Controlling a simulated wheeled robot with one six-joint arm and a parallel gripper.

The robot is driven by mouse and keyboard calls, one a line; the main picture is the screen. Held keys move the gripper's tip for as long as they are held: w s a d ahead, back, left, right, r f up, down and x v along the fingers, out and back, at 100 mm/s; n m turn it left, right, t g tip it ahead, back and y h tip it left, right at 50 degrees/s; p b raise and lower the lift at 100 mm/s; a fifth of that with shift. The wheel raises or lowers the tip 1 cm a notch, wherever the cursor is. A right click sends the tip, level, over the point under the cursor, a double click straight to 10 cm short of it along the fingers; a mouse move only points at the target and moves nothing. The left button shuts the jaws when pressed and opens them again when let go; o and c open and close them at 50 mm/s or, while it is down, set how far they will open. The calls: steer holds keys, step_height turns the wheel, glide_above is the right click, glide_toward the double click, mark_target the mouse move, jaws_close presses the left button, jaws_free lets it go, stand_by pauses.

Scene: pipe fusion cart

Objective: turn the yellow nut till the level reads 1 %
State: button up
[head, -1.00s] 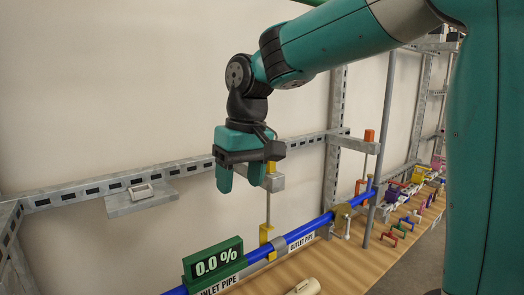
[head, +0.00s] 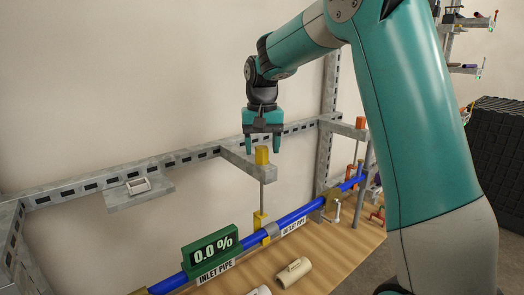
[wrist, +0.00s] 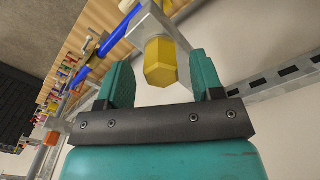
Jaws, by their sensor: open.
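The yellow nut (head: 262,155) sits on top of a thin vertical rod, above a grey bracket arm. The rod runs down to a yellow clamp (head: 260,221) at the blue pipe (head: 298,214). The green level display (head: 212,250) reads 0.0 %. My gripper (head: 263,149) is open and points down at the nut in the head view. In the wrist view the hexagonal yellow nut (wrist: 160,62) shows between and beyond the two teal fingers (wrist: 157,75), with a gap on each side. No contact shows.
A grey bracket arm (head: 240,165) lies just under the nut, joined to a slotted wall rail (head: 90,187). A small shelf (head: 140,197) holds a white part at left. Beige pipe pieces (head: 293,272) lie on the wooden table. An orange nut (head: 360,123) stands farther right.

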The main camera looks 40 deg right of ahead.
steer(key=shift+f, duration=1.25)
steer(key=c, duration=0.9)
steer(key=shift+c, duration=0.2)
steer(key=shift+n, duration=0.4)
steer(key=n, duration=0.3)
steer(key=shift+d+n+p, duration=0.15)
steer(key=shift+n+p, duration=0.2)
steer(key=shift+n, duration=0.05)
steer(key=n, duration=0.4)
steer(key=shift+d+r+n, duration=0.1)
steer(key=shift+n, duration=0.2)
